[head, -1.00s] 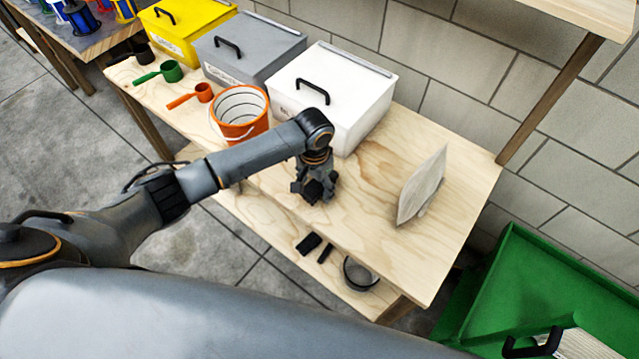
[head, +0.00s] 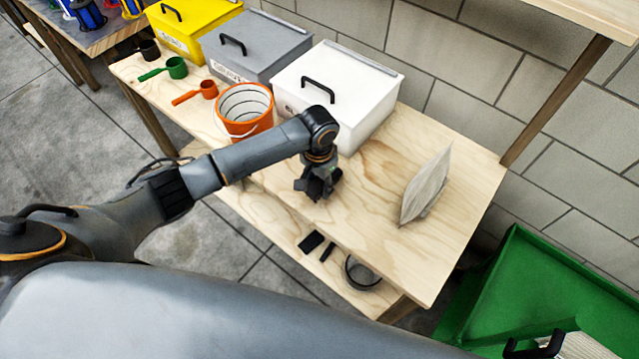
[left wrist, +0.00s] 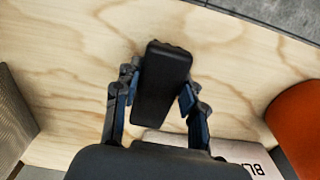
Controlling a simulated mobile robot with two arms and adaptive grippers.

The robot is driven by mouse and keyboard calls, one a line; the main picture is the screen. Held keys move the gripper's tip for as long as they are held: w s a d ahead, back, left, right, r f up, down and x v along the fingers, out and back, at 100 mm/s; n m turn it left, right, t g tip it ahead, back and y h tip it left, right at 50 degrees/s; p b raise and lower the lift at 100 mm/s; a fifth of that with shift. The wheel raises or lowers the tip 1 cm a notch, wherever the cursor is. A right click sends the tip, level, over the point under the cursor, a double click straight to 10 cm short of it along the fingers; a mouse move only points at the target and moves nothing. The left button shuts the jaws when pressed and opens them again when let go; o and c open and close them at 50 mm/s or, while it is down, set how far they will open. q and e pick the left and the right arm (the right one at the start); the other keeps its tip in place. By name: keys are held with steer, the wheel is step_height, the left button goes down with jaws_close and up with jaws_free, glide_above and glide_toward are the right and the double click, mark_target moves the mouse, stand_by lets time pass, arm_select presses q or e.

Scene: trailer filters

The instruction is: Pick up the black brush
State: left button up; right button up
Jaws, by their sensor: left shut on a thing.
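My left gripper (head: 318,186) is at the wooden table, in front of the white box. In the left wrist view its fingers (left wrist: 160,92) are shut on the black brush (left wrist: 162,78), one finger on each side. The brush shows as a dark block with rounded corners, over the pale wood. In the head view the brush is hard to tell from the dark gripper, and I cannot tell whether it touches the tabletop.
A white lidded box (head: 345,105) and an orange bucket (head: 243,110) stand behind and left of the gripper. A pale bag (head: 427,184) stands to the right on the wooden table (head: 385,240). Small black items (head: 311,242) and a round dark-rimmed container (head: 362,272) lie on the lower shelf.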

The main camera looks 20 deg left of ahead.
arm_select(q)
step_height(320, 180, up, 2)
steer(key=shift+w+r, duration=0.1)
steer(key=shift+r, duration=0.15)
steer(key=s+d+r+b, duration=0.1)
steer(key=s+d+r, duration=0.7)
steer(key=d+r, duration=0.2)
steer(key=shift+s+d, duration=0.35)
steer(key=shift+d, duration=0.2)
